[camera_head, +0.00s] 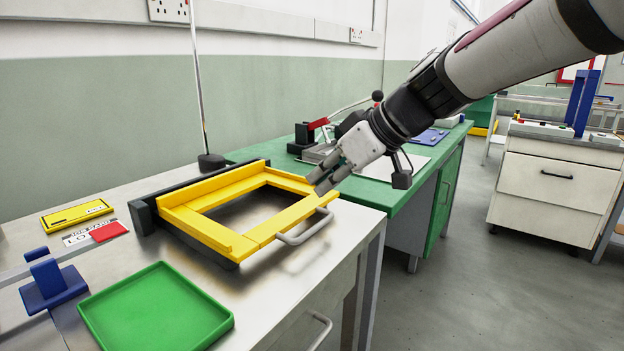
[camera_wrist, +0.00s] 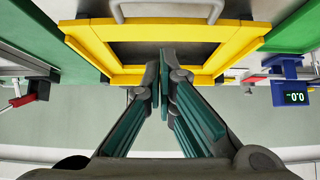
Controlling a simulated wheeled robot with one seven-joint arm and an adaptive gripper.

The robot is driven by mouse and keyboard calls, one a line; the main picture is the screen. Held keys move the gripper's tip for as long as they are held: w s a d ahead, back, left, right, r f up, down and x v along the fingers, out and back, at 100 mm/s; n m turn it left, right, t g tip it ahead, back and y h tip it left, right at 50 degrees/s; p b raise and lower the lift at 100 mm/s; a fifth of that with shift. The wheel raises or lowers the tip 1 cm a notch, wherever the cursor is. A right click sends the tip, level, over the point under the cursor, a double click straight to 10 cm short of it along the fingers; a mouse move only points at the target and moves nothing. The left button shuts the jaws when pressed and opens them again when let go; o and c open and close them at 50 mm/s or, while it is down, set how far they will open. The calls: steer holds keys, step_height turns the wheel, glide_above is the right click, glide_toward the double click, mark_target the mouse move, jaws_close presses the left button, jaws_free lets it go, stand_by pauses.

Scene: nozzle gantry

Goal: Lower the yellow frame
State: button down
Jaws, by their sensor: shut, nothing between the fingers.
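The yellow frame (camera_head: 190,232) lies low and looks roughly flat over the steel bench, with its dark hinge bar (camera_head: 143,217) at the back left. A grey bar handle (camera_head: 306,229) sticks out from its front right edge. My gripper (camera_head: 322,187) is shut and empty, just above the frame's right corner and handle end. Any contact with the frame cannot be told. In the wrist view, the frame (camera_wrist: 90,48) spans the top with its handle (camera_wrist: 165,9) at the upper edge, and the fingertips (camera_wrist: 165,66) overlap its opening.
A green tray (camera_head: 155,310), a blue stand (camera_head: 52,285) and a yellow case (camera_head: 76,215) are on the bench's left. A metal post (camera_head: 199,90) stands behind the frame. A green bench (camera_head: 385,190) with a red-handled press (camera_head: 318,124) lies beyond.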

mark_target(321, 225)
steer(key=shift+s+d+f+b, duration=0.15)
steer(key=shift+f+b, duration=1.1)
steer(key=shift+s+d+f+b, duration=0.1)
steer(key=shift+d+f+b, duration=0.1)
steer(key=shift+f+b, duration=1.05)
steer(key=shift+s+d+f+b, duration=0.15)
steer(key=shift+f+b, duration=1.05)
steer(key=shift+f, duration=0.1)
